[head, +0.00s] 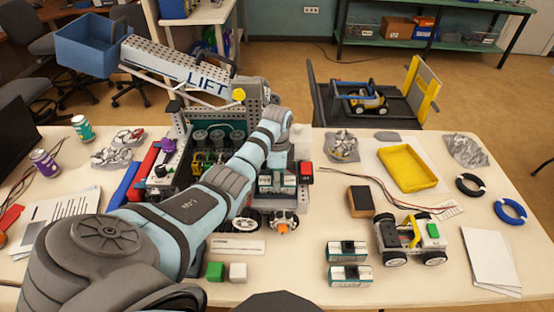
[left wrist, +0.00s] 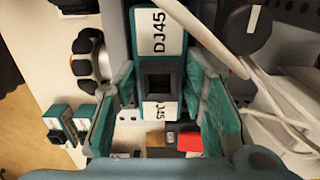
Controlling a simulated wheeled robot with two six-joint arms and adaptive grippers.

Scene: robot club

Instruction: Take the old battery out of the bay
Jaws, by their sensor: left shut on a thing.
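In the head view my left arm reaches across the table to the large club robot (head: 205,135) with the LIFT arm. Teal and white battery parts (head: 272,184) show low on that robot's front. The arm hides much of the bay, and I cannot tell how far in the battery sits. My right gripper is not in view.
Two similar batteries (head: 347,250) (head: 349,275) lie at the front, beside a small wheeled robot (head: 410,238). A red block (head: 306,172) is right of the bay. Pale cables (left wrist: 240,60) run close to the gripper. A yellow tray (head: 407,185) and papers (head: 490,258) are at right.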

